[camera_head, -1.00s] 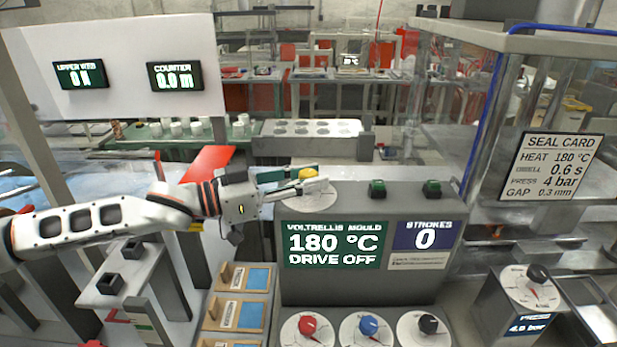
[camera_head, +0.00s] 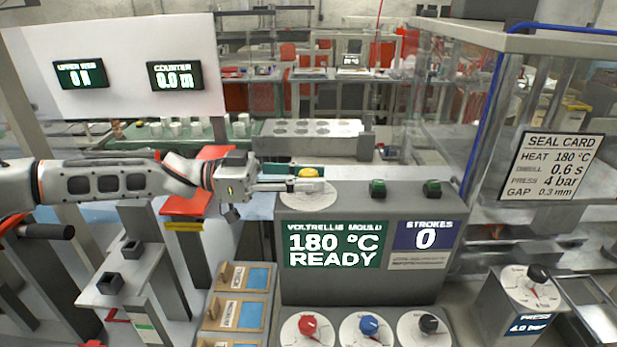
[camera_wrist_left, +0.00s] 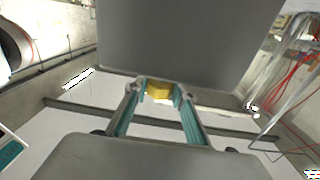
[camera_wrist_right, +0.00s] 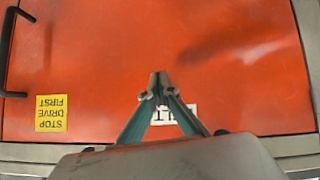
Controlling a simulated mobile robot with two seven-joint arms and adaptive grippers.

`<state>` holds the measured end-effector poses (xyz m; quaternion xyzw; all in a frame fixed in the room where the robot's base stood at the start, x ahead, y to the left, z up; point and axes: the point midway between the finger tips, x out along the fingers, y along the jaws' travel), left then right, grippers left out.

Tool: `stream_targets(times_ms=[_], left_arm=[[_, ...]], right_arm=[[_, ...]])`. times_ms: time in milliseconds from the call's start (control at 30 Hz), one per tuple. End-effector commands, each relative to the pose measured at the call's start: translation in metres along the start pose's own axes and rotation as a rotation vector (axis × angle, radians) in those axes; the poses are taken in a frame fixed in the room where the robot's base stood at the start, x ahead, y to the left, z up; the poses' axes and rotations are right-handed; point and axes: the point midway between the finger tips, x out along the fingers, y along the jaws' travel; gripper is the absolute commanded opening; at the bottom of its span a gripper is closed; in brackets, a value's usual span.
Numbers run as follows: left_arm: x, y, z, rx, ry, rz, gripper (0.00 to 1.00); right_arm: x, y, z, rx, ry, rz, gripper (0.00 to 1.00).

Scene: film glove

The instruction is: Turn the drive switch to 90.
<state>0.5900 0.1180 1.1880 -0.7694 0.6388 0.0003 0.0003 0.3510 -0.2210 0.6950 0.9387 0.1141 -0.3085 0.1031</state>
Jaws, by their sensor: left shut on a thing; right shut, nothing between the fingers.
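The drive switch (camera_head: 309,172) is a yellow knob on a pale round dial on top of the grey mould console (camera_head: 350,205). My left gripper (camera_head: 312,185) reaches it from the left and is shut on it. In the left wrist view the yellow knob (camera_wrist_left: 158,89) sits between the fingertips. The knob's exact angle and any dial marks are too small to read. The console's green display (camera_head: 333,245) reads 180 °C READY. My right gripper (camera_wrist_right: 160,90) is shut and empty in front of an orange panel (camera_wrist_right: 230,60); it is outside the head view.
Two green buttons (camera_head: 377,188) (camera_head: 432,188) stand on the console top to the right. Red (camera_head: 307,324), blue (camera_head: 368,325) and black (camera_head: 428,323) knobs sit below. The orange panel bears a yellow STOP DRIVE FIRST label (camera_wrist_right: 51,113) and a black handle (camera_wrist_right: 8,50).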

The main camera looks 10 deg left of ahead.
Motion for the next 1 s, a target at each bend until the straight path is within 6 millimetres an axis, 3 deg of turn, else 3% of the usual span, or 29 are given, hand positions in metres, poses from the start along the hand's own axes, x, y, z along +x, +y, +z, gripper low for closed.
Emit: stream_targets(times_ms=[333,567,1000], left_arm=[[0.002,-0.001,0.004,0.002,0.000,0.282,0.03],[0.002,0.000,0.007,0.001,0.000,0.447,0.03],[0.002,0.001,0.006,-0.002,0.000,0.639,0.03]], right_arm=[[0.008,-0.006,0.002,-0.013,0.021,-0.015,0.00],[0.019,-0.020,-0.010,-0.015,0.082,-0.038,0.00],[0.046,-0.027,0.048,-0.013,0.035,-0.040,0.00]])
